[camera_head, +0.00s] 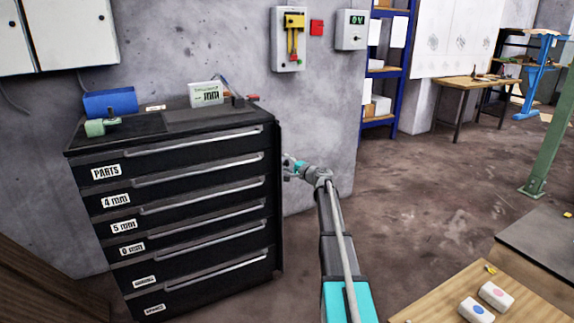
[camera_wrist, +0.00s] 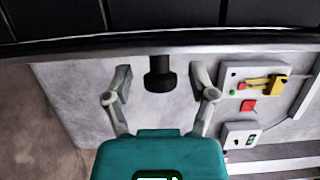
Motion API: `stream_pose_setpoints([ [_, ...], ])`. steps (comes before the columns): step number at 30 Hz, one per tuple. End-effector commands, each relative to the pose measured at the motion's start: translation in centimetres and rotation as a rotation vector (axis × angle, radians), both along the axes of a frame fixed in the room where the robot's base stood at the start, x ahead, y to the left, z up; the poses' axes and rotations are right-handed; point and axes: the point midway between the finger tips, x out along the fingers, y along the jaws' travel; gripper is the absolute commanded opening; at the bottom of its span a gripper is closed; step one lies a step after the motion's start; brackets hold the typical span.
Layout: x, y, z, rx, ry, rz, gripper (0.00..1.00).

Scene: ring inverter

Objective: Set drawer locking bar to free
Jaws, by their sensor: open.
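The black drawer cabinet (camera_head: 180,190) stands at the left with its drawers shut. The locking bar (camera_head: 279,225) is a dark upright strip along the right edge of its front. In the wrist view the locking bar (camera_wrist: 60,50) crosses near the top, and a black knob (camera_wrist: 160,80) sticks out from it. My gripper (camera_head: 291,167) is beside the bar at about mid-height. In the wrist view my gripper (camera_wrist: 160,72) is open, one finger on each side of the knob, with gaps on both sides. I cannot tell whether the bar is locked.
A blue box (camera_head: 110,102) and a white box (camera_head: 206,93) sit on the cabinet. A yellow-handled switch (camera_head: 294,38) and red square (camera_head: 316,27) are on the wall behind. A wooden table (camera_head: 450,296) is at the lower right. The floor between is clear.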

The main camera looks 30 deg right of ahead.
Motion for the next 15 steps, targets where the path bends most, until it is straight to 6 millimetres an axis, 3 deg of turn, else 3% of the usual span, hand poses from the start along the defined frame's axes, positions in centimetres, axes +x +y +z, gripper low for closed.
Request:
stream_pose_setpoints([
  [7, -0.01, 0.02, 0.0, 0.0, 0.0, 0.0, 0.71],
  [15, 0.0, 0.01, 0.0, 0.0, 0.0, 0.0, 0.21],
])
